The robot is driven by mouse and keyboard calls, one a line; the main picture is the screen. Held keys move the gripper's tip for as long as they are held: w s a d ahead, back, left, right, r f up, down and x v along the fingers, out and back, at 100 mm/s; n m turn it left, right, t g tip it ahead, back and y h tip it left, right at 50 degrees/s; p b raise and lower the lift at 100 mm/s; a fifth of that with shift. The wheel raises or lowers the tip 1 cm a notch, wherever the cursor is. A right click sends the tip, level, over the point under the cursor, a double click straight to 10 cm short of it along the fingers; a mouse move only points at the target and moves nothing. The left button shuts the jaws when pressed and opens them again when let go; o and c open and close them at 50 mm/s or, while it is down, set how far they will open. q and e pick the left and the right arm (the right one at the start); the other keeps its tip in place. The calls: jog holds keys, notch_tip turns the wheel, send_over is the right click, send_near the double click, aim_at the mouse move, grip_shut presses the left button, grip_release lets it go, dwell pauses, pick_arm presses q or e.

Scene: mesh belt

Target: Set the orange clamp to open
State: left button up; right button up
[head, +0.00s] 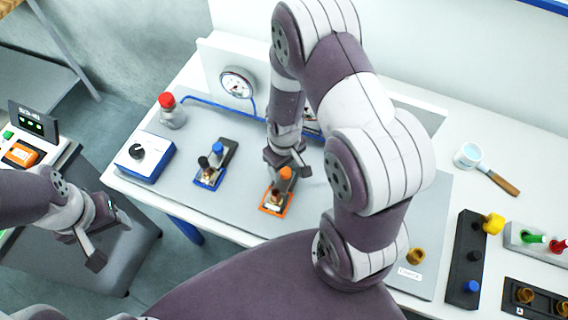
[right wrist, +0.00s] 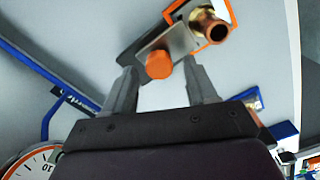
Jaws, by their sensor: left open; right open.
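The orange clamp (head: 275,208) stands on the grey mat, with an orange-edged base, a brass fitting and an orange-tipped handle (head: 286,173). In the right wrist view the clamp's orange edge (right wrist: 229,13), brass fitting and round orange handle tip (right wrist: 159,65) show near the top middle. My right gripper (head: 287,164) is over the clamp; its fingers are open, one on each side of the handle tip. I cannot tell whether they touch it. My left gripper (head: 110,238) is open and empty, off the table at the left.
A blue-edged clamp (head: 209,178) stands just left of the orange one.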

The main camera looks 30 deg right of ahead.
jog(key=shift+s+d+f, duration=0.1)
jog(key=shift+s+f, duration=0.15)
jog(key=shift+f, duration=0.05)
pick_arm(q)
jog(key=shift+s+r, duration=0.1)
jog(key=shift+s, duration=0.15)
pick_arm(e)
jog(key=shift+w, duration=0.15)
jog(key=c, duration=0.4)
grip_shut()
jog(key=shift+w+d, duration=0.85)
jog(key=shift+o, duration=0.2)
grip_release()
jog(key=shift+r, duration=0.1)
jog(key=o, duration=0.4)
jog(key=shift+c, duration=0.2)
pick_arm(q)
jog(key=shift+d, duration=0.15)
pick_arm(e)
jog(key=shift+d, duration=0.2)
